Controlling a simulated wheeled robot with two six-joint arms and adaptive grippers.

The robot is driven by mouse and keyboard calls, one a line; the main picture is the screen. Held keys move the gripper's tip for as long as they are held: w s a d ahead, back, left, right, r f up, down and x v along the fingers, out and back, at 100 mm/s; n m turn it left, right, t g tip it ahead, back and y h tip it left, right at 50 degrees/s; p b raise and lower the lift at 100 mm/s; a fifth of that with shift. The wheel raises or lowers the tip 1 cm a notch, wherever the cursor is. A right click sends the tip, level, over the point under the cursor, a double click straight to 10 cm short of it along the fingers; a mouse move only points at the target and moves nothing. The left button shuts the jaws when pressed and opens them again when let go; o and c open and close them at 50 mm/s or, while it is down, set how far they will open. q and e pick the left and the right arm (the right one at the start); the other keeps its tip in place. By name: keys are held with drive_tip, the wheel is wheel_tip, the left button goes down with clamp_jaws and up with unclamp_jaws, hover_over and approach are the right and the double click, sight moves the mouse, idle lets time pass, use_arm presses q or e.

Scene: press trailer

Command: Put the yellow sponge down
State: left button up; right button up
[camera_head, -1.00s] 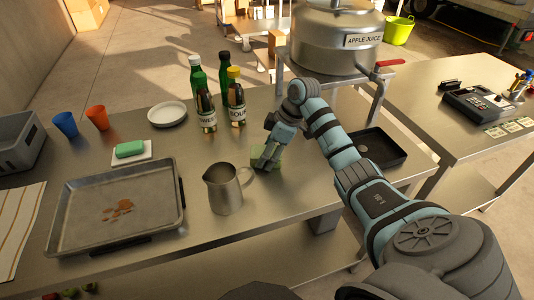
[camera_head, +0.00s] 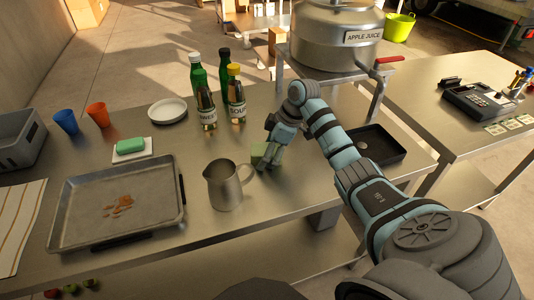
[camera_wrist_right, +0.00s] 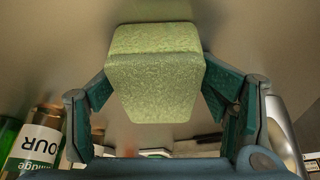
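The yellow sponge looks yellow-green in the wrist view (camera_wrist_right: 155,75) and sits between the two fingers of my right gripper (camera_wrist_right: 157,78). Both fingertips appear to meet its sides, so the gripper looks shut on it. In the head view the sponge (camera_head: 257,152) is partly hidden behind the fingers of the right gripper (camera_head: 270,157). It is low over the steel table (camera_head: 300,195), right of the metal jug. I cannot tell whether its underside touches the table. My left gripper is not in view.
The metal jug (camera_head: 226,186) stands just left of the sponge. Bottles (camera_head: 236,95) stand behind, and a black tray (camera_head: 375,145) lies to the right. A baking tray (camera_head: 85,210) with brown stains and a green sponge on a white dish (camera_head: 131,146) are at left.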

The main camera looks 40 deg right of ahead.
drive_tip(key=p+v, duration=0.1)
drive_tip(key=v, duration=1.2)
drive_tip(key=shift+w+r, duration=0.15)
drive_tip(key=shift+w, duration=0.05)
